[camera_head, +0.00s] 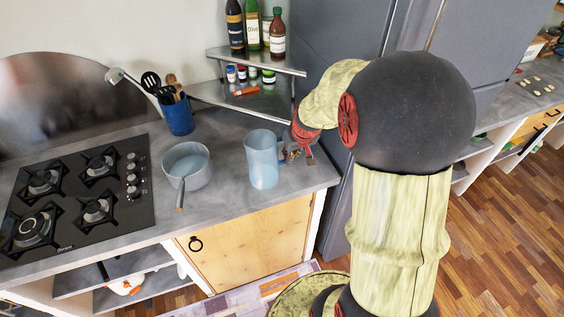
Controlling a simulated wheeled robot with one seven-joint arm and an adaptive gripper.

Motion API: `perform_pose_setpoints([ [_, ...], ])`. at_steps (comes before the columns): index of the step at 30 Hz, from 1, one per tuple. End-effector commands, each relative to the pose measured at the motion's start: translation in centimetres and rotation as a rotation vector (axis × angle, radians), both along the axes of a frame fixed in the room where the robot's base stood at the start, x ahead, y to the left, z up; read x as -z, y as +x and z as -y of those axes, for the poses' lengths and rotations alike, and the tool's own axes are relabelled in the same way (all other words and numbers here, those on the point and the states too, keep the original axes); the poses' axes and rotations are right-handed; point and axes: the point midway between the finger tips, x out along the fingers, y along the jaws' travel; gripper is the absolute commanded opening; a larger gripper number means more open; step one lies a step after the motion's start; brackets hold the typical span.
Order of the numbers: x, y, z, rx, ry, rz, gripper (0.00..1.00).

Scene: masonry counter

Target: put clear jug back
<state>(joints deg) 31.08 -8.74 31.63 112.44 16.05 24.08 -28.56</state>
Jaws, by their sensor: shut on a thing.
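The clear jug (263,160) is a pale blue, see-through pitcher. It is upright at the right part of the grey counter (228,211), between the pan and the counter's right end. My gripper (293,154) is at the jug's right side and is shut on it. My arm reaches in from the right. The fingertips are partly hidden against the jug, so the exact grasp is hard to see. I cannot tell whether the jug's base touches the counter.
A pan (187,166) with its handle pointing forward stands left of the jug. A blue utensil holder (177,116) is behind it. A gas hob (84,194) fills the left. A corner shelf (256,61) holds bottles and small jars. A dark fridge stands right of the counter.

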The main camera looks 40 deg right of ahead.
Motion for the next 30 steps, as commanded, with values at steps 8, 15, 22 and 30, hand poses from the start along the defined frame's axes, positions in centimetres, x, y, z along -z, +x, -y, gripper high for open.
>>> perform_pose_setpoints([
  [8,4.1,4.2,1.4,0.0,0.001,-0.001,0.0],
  [15,5.9,5.9,2.1,-0.001,-0.002,0.003,0.0],
  [22,7.7,6.4,2.2,0.001,0.002,-0.001,0.0],
  [30,9.7,6.5,2.3,-0.001,-0.002,0.003,0.0],
])
